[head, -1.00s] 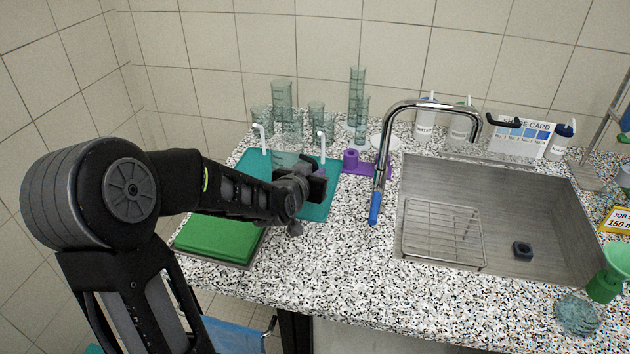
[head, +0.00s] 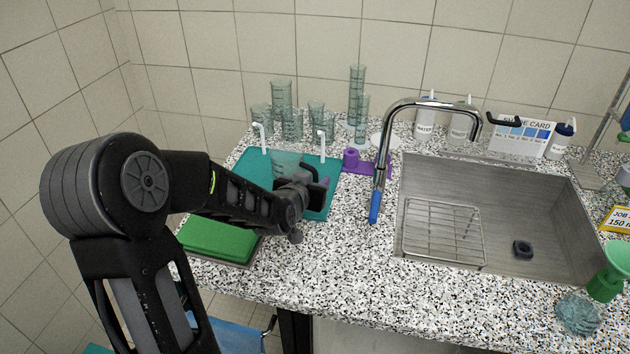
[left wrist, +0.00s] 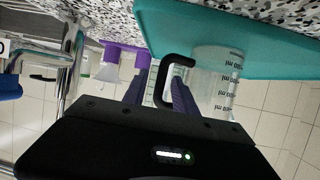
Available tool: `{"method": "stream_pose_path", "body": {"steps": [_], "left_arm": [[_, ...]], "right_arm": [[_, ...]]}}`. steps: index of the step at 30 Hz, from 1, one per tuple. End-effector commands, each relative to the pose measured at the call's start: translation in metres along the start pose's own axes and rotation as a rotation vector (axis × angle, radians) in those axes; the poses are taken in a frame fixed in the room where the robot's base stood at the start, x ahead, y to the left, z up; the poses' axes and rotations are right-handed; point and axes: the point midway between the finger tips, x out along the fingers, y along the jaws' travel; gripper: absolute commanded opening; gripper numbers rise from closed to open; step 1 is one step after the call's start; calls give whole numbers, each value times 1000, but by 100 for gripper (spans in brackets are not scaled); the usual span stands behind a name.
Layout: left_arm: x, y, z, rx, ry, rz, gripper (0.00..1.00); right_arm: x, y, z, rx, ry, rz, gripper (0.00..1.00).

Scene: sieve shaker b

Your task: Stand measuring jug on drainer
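The clear measuring jug (head: 286,160), with printed marks and a black handle, stands on a teal board with white bent pegs (head: 322,205), which seems to be the drainer. The left wrist view shows the jug (left wrist: 217,75) against the teal surface (left wrist: 240,45). My left gripper (head: 318,190) is at the jug's near right side. Its purple fingers (left wrist: 160,92) are apart, one on each side of the handle's bar, with gaps showing. The gripper hides part of the jug in the head view. My right gripper is not in view.
Several clear beakers and cylinders (head: 281,94) stand behind the board. A purple stand (head: 352,160) and the tap (head: 379,170) are to the right. A wire rack (head: 443,232) lies in the sink (head: 500,185). A green tray (head: 218,240) is in front. The counter between is clear.

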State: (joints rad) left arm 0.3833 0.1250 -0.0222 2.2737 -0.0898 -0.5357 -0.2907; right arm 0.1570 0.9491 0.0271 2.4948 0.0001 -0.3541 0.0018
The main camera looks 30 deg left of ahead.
Motion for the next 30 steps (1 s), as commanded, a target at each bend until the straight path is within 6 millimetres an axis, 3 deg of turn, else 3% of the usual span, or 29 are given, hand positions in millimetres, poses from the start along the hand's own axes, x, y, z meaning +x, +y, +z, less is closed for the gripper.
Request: {"method": "stream_pose_path", "body": {"steps": [11, 24, 30], "left_arm": [[-11, 0, -3, 0, 2, -1, 34], [-93, 0, -4, 0, 5, -1, 34], [-108, -1, 0, -1, 5, -3, 34]], "right_arm": [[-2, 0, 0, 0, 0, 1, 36], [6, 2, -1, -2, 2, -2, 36], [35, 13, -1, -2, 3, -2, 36]]}}
